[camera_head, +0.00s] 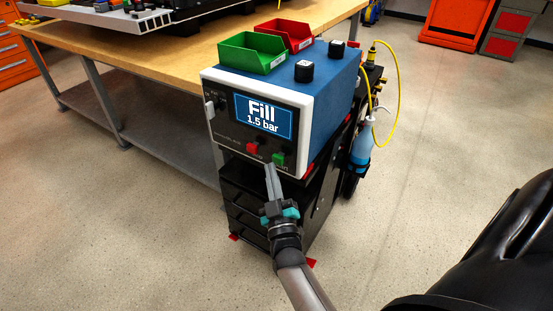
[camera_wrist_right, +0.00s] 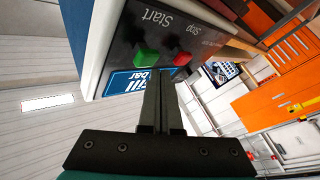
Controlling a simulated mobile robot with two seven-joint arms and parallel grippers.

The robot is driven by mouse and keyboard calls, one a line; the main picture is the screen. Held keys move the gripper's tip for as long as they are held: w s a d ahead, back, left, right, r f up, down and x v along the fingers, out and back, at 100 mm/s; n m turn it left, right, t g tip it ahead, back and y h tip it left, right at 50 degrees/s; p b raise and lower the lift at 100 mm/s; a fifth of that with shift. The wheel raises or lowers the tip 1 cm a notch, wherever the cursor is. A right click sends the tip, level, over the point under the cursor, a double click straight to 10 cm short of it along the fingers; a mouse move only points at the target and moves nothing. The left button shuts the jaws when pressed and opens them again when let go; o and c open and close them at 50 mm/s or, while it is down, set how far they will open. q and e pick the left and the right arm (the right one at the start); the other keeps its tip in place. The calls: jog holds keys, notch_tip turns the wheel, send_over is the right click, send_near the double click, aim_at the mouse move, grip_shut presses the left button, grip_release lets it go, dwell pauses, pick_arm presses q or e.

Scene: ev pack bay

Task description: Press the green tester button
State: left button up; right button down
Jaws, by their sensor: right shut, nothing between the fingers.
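The tester (camera_head: 330,97) is a blue box with a white-framed dark front panel, and its screen (camera_head: 265,116) reads "Fill 1.5 bar". The green button (camera_head: 279,159) is at the panel's lower right; in the right wrist view the green button (camera_wrist_right: 147,55) is labelled "Start". The red button (camera_head: 253,148), labelled "Stop", is beside it and also shows in the right wrist view (camera_wrist_right: 182,59). My right gripper (camera_head: 270,168) is shut and empty. Its tips are close to the panel, just below and left of the green button in the head view; contact cannot be told. My left gripper is out of view.
The tester stands on a black drawer cart (camera_head: 262,203).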

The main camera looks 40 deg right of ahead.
jog(key=shift+s+a, duration=0.1)
jog(key=shift+a, duration=0.15)
